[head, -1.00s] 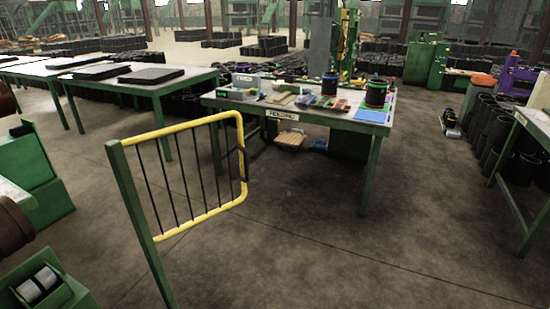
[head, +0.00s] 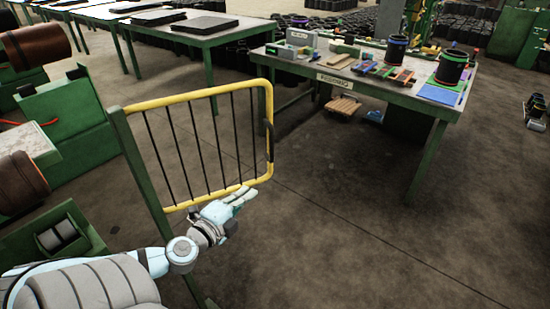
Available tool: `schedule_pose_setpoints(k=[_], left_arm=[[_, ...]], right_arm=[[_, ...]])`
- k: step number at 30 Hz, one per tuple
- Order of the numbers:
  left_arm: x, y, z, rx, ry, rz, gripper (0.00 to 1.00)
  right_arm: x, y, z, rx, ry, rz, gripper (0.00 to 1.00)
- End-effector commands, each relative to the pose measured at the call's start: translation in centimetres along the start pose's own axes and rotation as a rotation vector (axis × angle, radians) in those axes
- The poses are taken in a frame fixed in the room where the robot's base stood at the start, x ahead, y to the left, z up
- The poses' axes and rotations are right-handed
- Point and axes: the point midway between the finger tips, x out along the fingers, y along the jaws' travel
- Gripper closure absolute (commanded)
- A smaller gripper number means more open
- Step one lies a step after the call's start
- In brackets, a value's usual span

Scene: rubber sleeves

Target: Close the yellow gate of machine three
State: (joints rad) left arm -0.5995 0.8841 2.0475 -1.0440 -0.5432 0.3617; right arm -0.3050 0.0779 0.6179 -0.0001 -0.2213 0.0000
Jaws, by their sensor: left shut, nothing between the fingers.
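The yellow gate (head: 205,94) is a tube frame with dark vertical bars, standing in the left middle of the head view. It hangs from a green post (head: 141,170) at its left side. A dark handle (head: 269,140) sits on its free right side. My left gripper (head: 246,193) is shut and empty, in front of the gate's bottom rail near the lower right corner. I cannot tell whether it touches the rail. It hides part of that rail. My right gripper is not in view.
Green machine parts with brown rollers (head: 35,45) stand at the left, beside the post. A work table (head: 400,92) with a spool, tools and boxes stands behind the gate to the right. Long tables (head: 205,38) with black sheets run at the back. The floor at the lower right is clear.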

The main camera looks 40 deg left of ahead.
Motion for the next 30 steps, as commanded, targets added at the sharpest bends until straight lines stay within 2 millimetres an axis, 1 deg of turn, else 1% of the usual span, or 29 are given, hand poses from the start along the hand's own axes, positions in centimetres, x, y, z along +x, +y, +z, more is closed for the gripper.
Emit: schedule_pose_setpoints(k=[1,3,4,6,8,10,14,15,17,21,22,24,27,30], left_arm=[[-0.4,-2.4,-2.1,0.029,0.063,-0.049,1.0],[-0.8,-4.7,-4.2,0.051,0.118,-0.101,1.0],[-0.8,-5.1,-4.6,0.055,0.129,-0.112,1.0],[-0.5,-5.5,-5.0,0.059,0.138,-0.123,1.0],[0.2,-5.6,-5.0,0.057,0.134,-0.123,1.0],[1.3,-5.8,-5.2,0.054,0.136,-0.126,1.0],[4.0,-6.3,-5.6,0.05,0.135,-0.127,1.0],[4.8,-6.6,-5.6,0.05,0.132,-0.123,1.0],[6.1,-6.9,-5.9,0.047,0.133,-0.123,1.0],[9.0,-7.6,-6.4,0.045,0.136,-0.123,1.0],[9.2,-6.8,-5.7,0.058,0.138,-0.122,1.0],[9.6,-6.5,-4.4,0.061,0.138,-0.12,1.0],[10.0,-6.5,-3.3,0.059,0.138,-0.12,1.0],[10.2,-6.7,-2.7,0.058,0.138,-0.12,1.0]], right_arm=[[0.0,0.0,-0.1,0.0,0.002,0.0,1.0],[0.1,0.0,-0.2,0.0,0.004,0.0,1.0],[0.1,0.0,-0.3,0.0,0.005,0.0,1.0],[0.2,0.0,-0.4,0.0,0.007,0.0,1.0],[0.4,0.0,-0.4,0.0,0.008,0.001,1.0],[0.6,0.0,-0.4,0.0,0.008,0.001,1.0],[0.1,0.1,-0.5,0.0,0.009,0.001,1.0],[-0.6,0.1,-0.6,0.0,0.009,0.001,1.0],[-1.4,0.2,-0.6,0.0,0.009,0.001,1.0],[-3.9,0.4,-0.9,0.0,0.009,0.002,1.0],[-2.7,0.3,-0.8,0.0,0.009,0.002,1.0],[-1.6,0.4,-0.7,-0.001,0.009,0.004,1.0],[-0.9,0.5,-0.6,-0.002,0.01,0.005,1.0],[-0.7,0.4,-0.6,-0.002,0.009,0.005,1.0]])
